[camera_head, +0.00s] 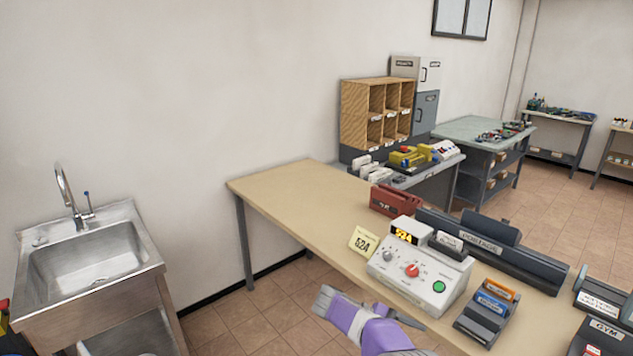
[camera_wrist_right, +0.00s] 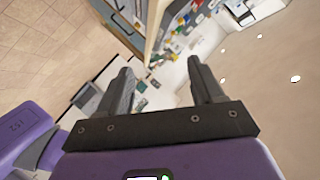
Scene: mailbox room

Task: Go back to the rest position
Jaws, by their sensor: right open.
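My right gripper (camera_wrist_right: 158,68) is open in the right wrist view. Its two dark grey fingers stand well apart, with nothing held between them. In the head view, a purple and grey part of one of my arms (camera_head: 355,319) shows at the bottom centre, in front of the long table's near edge. I cannot tell from it how any fingers stand. My left gripper is not identifiable in these views.
A long tan table (camera_head: 283,195) carries a grey control box (camera_head: 418,276), a yellow card (camera_head: 362,241), a red box (camera_head: 394,199) and dark stamp holders (camera_head: 487,310). A sink (camera_head: 88,255) stands left. Tiled floor (camera_head: 225,325) is clear between them.

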